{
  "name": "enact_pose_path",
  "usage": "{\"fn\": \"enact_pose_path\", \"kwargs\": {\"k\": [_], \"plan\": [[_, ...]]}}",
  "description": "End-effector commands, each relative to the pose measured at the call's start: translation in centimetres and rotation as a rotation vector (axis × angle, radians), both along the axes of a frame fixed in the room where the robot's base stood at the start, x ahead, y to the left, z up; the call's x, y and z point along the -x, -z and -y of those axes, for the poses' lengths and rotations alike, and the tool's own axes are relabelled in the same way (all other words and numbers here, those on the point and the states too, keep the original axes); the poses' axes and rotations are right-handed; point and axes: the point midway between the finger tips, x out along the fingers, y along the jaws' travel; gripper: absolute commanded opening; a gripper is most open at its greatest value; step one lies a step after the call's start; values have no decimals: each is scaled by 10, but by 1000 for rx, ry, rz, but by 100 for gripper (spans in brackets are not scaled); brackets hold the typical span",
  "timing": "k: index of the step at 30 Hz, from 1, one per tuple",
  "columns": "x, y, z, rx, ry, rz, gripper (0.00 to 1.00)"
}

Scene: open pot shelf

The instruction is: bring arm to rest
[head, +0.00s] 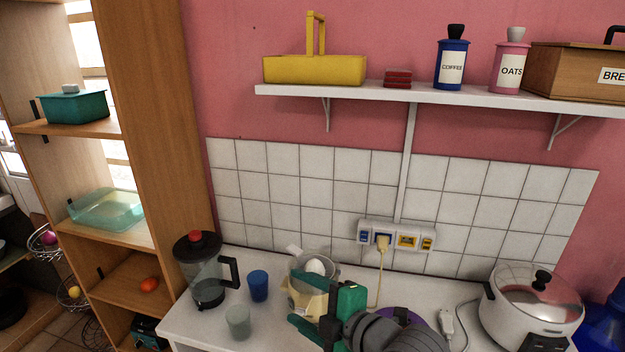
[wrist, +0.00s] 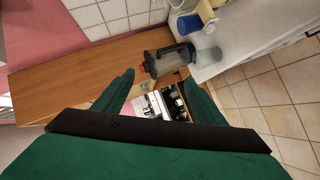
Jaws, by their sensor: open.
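My gripper (head: 307,304) is green and shows at the bottom middle of the head view, in front of the white counter. Its two fingers are spread apart with nothing between them. In the head view that jug (head: 207,283) stands on the counter to the left of my gripper. My arm hides part of a cream appliance (head: 302,300) behind it.
A blue cup (head: 258,285) and a grey cup (head: 238,322) stand on the counter (head: 190,328) near the jug. A white rice cooker (head: 530,312) stands at the right. A wall shelf (head: 440,97) runs above, and a tall open wooden shelf (head: 165,110) stands at the left.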

Motion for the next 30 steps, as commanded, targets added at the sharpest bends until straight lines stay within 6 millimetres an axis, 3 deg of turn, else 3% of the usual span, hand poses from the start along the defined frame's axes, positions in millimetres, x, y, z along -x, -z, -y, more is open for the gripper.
{"fn": "enact_pose_path", "kwargs": {"k": [1, 6, 14, 23, 30], "plan": [[-3, -5, -11, -80, 14, 10, 64], [-14, -21, -28, -327, 88, 32, 64], [-19, -21, -36, -683, 215, 16, 64], [-9, 20, -30, -1022, 392, -51, 64], [18, 76, -24, -1221, 553, -121, 64]]}}
